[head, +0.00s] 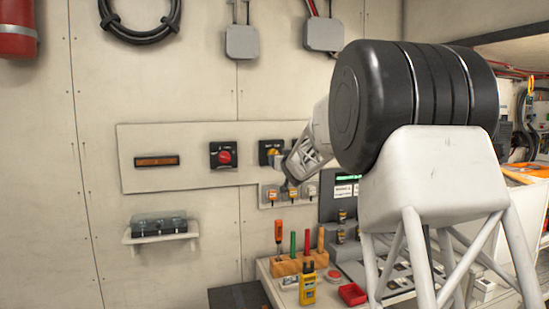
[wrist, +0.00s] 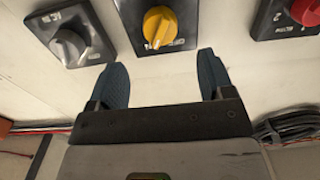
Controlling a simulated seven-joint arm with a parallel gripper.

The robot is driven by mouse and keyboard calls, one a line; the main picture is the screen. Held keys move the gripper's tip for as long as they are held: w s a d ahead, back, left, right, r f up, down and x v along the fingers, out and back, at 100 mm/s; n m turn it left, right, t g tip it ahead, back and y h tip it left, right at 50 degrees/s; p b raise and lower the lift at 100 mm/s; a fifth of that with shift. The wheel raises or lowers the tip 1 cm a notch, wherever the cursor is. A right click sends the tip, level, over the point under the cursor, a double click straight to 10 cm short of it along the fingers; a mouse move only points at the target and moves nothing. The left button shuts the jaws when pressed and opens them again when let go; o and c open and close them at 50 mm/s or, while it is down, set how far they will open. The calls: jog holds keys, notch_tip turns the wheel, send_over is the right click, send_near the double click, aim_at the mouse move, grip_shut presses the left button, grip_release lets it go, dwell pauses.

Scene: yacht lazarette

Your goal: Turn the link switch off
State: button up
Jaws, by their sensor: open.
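The switch with a yellow knob (wrist: 160,24) on a black plate sits at the top middle of the wrist view. I take it for the link switch, though its label is not legible. The knob is nearly upright there, slightly slanted. In the head view the yellow knob (head: 273,152) shows just left of my arm, partly covered. My gripper (wrist: 164,67) is open and empty. Its two dark fingers point toward the panel, one to each side of the yellow knob's line, with the knob beyond the tips. I see no contact. In the head view the fingertips are unclear.
A red-knob switch (head: 224,157) and a grey-knob switch (wrist: 70,45) flank the yellow one. Small outlets or breakers (head: 272,193) sit below on the wall. Below are a bench with a tool block (head: 290,266), a yellow meter (head: 307,285) and a red tray (head: 352,293).

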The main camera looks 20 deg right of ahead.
jog(key=shift+w, duration=0.2)
dwell(0.3)
jog(key=shift+w, duration=3.7)
jog(key=c, duration=0.9)
